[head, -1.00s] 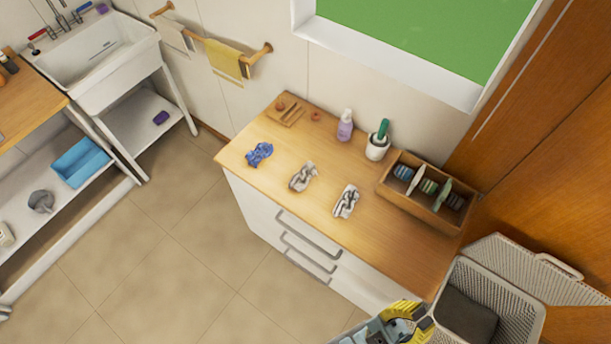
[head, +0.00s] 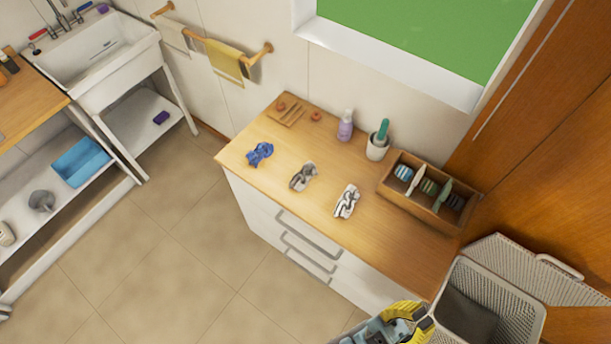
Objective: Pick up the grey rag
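The grey rag (head: 303,176) lies crumpled on the wooden top of the white drawer cabinet (head: 396,250), in the middle of a row of three rags. A blue rag (head: 259,154) lies to its left and a white and dark striped rag (head: 346,202) to its right. Part of my arm, yellow and grey, shows at the bottom edge, in front of the cabinet and beside the basket. My gripper's fingers cannot be made out, so its state does not show. Nothing touches the grey rag.
Behind the rags stand a purple bottle (head: 345,126), a white cup (head: 377,149) with a green-handled tool, and a divided wooden box (head: 412,208) of rolled cloths. An open white basket (head: 519,306) stands at the lower right. The cabinet top's front strip is clear.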

